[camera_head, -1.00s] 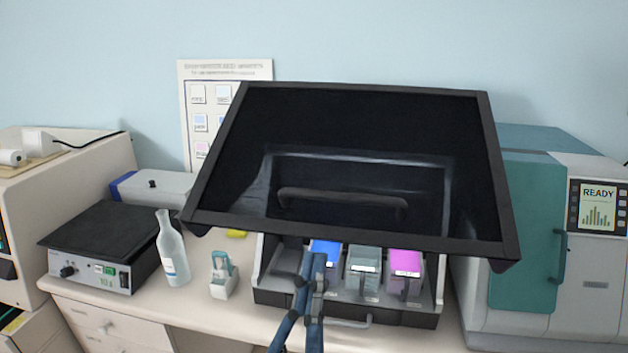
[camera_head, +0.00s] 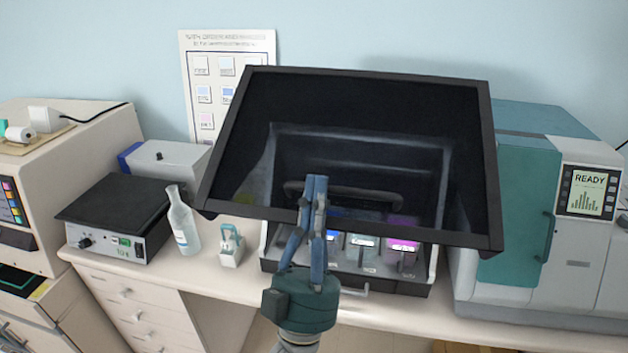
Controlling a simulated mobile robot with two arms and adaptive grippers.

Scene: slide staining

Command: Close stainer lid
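The stainer lid (camera_head: 375,115) is a large dark see-through panel with a black frame. It stands raised and tilted over the stainer (camera_head: 272,262), whose blue, grey and magenta baths show partly through its lower edge. A dark handle bar (camera_head: 372,196) shows on the lid. My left gripper (camera_head: 315,183) has blue fingers pointing up, with the tips close together. They appear in front of the lid's lower part, overlapping the left end of the handle; I cannot tell whether they touch it. Nothing shows between the fingers. My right gripper is not in view.
Left of the stainer stand a small bottle holder (camera_head: 231,247), a clear bottle (camera_head: 183,222) and a black-topped hot plate (camera_head: 118,215). A large teal and white machine (camera_head: 585,250) reading READY stands close on the right. A poster (camera_head: 207,90) hangs behind.

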